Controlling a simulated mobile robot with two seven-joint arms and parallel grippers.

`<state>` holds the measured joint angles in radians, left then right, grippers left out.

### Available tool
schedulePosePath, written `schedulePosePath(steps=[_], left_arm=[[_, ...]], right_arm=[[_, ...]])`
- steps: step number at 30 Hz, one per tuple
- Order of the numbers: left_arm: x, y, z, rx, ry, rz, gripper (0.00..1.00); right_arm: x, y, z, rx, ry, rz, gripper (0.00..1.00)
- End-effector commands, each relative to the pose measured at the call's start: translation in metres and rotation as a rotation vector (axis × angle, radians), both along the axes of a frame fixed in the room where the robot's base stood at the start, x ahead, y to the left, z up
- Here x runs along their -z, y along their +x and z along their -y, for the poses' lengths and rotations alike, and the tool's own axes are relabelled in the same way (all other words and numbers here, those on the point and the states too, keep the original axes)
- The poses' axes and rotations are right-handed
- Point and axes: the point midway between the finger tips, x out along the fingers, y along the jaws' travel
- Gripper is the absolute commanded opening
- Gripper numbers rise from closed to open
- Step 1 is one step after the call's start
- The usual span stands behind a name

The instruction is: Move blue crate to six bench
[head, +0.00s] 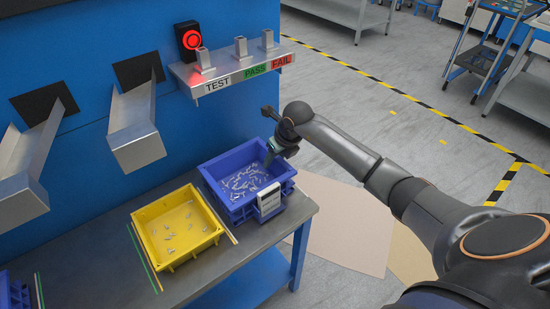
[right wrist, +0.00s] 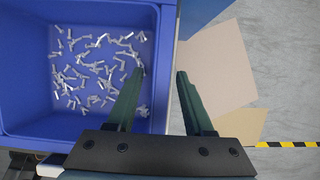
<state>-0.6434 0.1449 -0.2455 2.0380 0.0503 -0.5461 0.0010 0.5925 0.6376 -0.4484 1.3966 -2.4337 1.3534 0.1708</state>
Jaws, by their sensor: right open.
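The blue crate (head: 232,206) stands on the right end of the grey bench in the head view, with many small metal parts inside and a white label on its front. My right gripper (head: 277,150) is above the crate's right rim. In the right wrist view the blue crate (right wrist: 165,60) fills the left, and the open fingers of my right gripper (right wrist: 158,80) straddle its right wall from above, one on the inner side and one on the outer side. Whether they touch the wall cannot be told. My left gripper is not in view. No bench marked six can be made out.
A yellow crate (head: 141,222) with a few parts stands left of the blue one on the bench (head: 213,262). Metal chutes (head: 136,140) and a TEST/PASS/FAIL shelf (head: 238,77) with a red light jut out above. Open floor lies right, with carts farther back.

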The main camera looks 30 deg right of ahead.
Motion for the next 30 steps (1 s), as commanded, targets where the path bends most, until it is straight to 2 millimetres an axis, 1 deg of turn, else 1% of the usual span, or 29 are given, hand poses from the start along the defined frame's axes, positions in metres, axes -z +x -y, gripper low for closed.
schedulePosePath(steps=[5,8,12,15,19,24,30], left_arm=[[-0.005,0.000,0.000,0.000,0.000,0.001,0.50],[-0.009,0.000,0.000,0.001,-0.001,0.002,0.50],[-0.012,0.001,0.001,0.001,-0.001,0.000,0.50],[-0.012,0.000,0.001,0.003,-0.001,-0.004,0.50],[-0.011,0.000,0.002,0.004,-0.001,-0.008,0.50],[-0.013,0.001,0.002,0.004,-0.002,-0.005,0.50],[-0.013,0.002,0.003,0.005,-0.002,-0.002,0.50]], right_arm=[[-0.015,-0.003,0.001,0.000,-0.002,0.003,0.52],[-0.032,-0.011,0.002,-0.002,-0.004,0.003,0.52],[-0.062,-0.023,0.003,-0.002,-0.004,0.003,0.52],[-0.081,-0.031,0.003,-0.001,-0.002,0.003,0.52],[-0.100,-0.039,0.004,0.000,-0.002,0.004,0.52],[-0.112,-0.045,0.004,0.000,0.000,0.001,0.52],[-0.114,-0.046,0.004,0.000,0.000,0.000,0.52]])
